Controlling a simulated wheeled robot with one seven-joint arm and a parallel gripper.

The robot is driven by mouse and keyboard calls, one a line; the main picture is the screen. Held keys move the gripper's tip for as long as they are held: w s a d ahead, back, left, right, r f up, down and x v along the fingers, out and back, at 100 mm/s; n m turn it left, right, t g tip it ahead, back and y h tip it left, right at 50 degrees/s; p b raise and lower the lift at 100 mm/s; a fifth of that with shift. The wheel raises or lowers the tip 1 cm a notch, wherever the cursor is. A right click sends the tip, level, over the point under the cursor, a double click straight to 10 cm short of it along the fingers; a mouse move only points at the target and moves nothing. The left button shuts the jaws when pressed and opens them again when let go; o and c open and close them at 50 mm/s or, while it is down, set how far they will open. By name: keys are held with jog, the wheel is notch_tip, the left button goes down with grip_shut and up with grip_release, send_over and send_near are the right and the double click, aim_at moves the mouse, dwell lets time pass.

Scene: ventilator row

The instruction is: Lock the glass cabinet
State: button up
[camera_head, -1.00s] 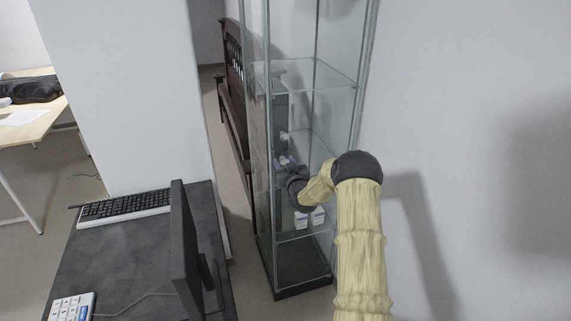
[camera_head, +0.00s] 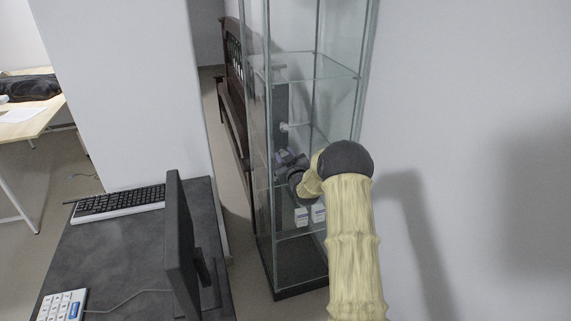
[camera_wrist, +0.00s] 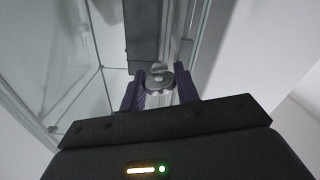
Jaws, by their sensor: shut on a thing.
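The tall glass cabinet (camera_head: 318,76) stands against the white wall, right of the desk. My gripper (camera_head: 284,160) is at the cabinet's front, about mid-height, partly hidden by my arm. In the wrist view, the two dark fingers of my gripper (camera_wrist: 160,92) are shut on a round silver lock piece (camera_wrist: 158,78). A dark upright strip (camera_wrist: 141,35) is just beyond it. In the head view, a small pale knob (camera_head: 284,127) shows above my gripper, in front of the dark strip. Whether the lock is turned cannot be told.
Small white boxes (camera_head: 302,217) are on a low cabinet shelf. A dark desk (camera_head: 115,250) with a monitor (camera_head: 180,235) and a keyboard (camera_head: 120,203) stands left of the cabinet. A wooden bench (camera_head: 232,90) is behind it. Open floor shows between desk and bench.

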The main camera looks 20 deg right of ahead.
jog(key=n+b, duration=0.3)
jog(key=b, duration=0.2)
jog(key=shift+f+n, duration=0.3)
jog(key=shift+n, duration=0.1)
jog(key=n+b, duration=0.4)
jog(key=b, duration=0.2)
jog(key=shift+a+n, duration=0.1)
jog(key=shift+n, duration=0.2)
jog(key=n+b, duration=0.4)
jog(key=b, duration=0.1)
jog(key=shift+b, duration=0.35)
jog(key=shift+r+n+b, duration=0.2)
jog(key=shift+n+b, duration=0.75)
jog(key=shift+n, duration=0.05)
jog(key=o, duration=1)
jog(key=shift+s, duration=0.1)
